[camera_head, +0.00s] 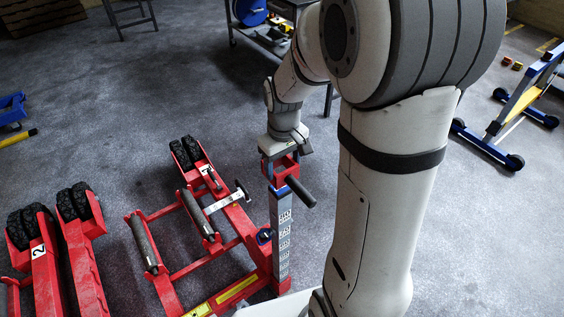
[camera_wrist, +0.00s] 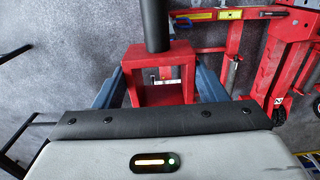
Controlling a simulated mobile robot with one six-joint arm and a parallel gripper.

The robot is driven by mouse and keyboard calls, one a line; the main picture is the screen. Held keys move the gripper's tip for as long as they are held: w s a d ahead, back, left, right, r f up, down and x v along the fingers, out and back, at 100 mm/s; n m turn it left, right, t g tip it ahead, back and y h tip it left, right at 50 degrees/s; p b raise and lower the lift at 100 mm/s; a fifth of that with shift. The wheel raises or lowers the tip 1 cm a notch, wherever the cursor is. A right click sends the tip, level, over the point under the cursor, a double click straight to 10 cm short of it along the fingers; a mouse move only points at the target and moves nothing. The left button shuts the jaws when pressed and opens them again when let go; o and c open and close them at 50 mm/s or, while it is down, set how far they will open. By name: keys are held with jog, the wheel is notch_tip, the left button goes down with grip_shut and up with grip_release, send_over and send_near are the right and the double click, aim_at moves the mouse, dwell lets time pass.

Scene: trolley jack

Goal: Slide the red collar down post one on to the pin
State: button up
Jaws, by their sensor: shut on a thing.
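The red collar (camera_head: 283,170) is a square red sleeve with a black rod handle (camera_head: 300,191) sticking out to the right. My gripper (camera_head: 280,178) is shut on it from above. In the wrist view the collar (camera_wrist: 137,75) sits between my two blue fingers (camera_wrist: 163,82), its handle (camera_wrist: 154,25) pointing up in the picture. Post one (camera_head: 282,235) is a silver upright with a number scale, directly below the collar in the head view. I cannot tell whether the post's top is inside the collar.
The red wheeled frame (camera_head: 235,215) with rollers spreads left of the post. Another red unit marked 2 (camera_head: 38,251) stands further left. A blue stand (camera_head: 510,105) is at the right and a dark trolley (camera_head: 262,40) behind. Grey floor lies open behind the post.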

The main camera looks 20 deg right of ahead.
jog(key=b, duration=0.3)
send_over(283, 203)
jog(key=w, duration=0.1)
jog(key=shift+w+d+f, duration=0.15)
jog(key=shift+f, duration=1.9)
jog(key=shift+f+b, duration=5.1)
jog(key=shift+f, duration=1.45)
